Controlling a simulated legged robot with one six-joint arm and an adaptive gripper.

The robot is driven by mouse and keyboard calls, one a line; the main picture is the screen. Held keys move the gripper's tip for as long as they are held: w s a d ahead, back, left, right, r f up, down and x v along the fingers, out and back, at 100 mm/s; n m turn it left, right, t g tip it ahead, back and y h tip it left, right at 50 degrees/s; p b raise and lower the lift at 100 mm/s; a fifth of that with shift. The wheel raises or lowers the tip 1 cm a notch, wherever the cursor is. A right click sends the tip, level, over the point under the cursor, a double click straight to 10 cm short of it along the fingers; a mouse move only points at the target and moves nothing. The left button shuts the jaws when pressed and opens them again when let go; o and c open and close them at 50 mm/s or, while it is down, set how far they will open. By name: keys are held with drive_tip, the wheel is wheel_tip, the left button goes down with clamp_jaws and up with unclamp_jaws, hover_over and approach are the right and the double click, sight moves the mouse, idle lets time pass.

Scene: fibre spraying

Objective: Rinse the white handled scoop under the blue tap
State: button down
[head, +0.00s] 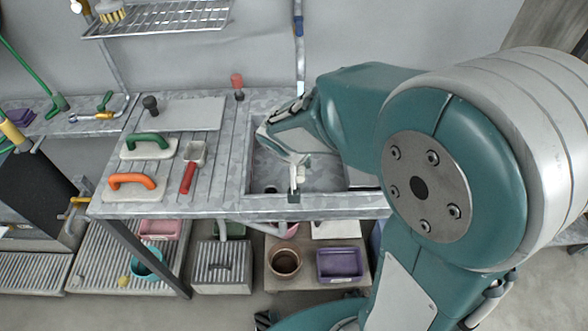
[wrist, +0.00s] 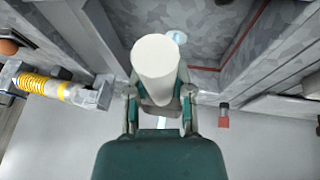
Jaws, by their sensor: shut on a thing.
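My gripper (head: 297,172) is over the sink (head: 325,174) in the bench, pointing down. In the wrist view my gripper (wrist: 161,94) is shut on a white rounded piece, which looks like the handle of the white handled scoop (wrist: 160,57). The scoop's bowl is not clearly seen. I cannot make out running water.
Left of the sink, the slatted bench carries a green-handled float (head: 147,148), an orange-handled float (head: 134,186) and a red-handled scoop (head: 190,170). A wire rack (head: 160,18) hangs above. Tubs, including a purple one (head: 340,264), stand below. My arm hides the right side.

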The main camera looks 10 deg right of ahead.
drive_tip(key=shift+w+d+f, duration=0.2)
drive_tip(key=shift+w+d, duration=0.35)
drive_tip(key=shift+w, duration=0.2)
drive_tip(key=shift+w+a+f, duration=0.1)
drive_tip(key=shift+w+a, duration=0.15)
drive_tip(key=shift+w, duration=0.3)
drive_tip(key=shift+w+a+f, duration=0.1)
drive_tip(key=shift+w+a, duration=0.15)
drive_tip(key=shift+w, duration=0.25)
drive_tip(key=shift+w+f, duration=0.1)
drive_tip(key=shift+w, duration=0.25)
drive_tip(key=w, duration=0.1)
drive_tip(key=d, duration=0.1)
drive_tip(key=w+d, duration=0.1)
drive_tip(key=shift+w+f, duration=0.25)
drive_tip(key=shift+w, duration=0.05)
drive_tip(key=shift+w+d+f, duration=0.1)
drive_tip(key=shift+w+f, duration=0.05)
drive_tip(key=shift+w, duration=0.55)
drive_tip(key=shift+w+f, duration=0.15)
drive_tip(key=shift+w, duration=0.65)
drive_tip(key=shift+w+d, duration=0.15)
drive_tip(key=shift+w, duration=0.05)
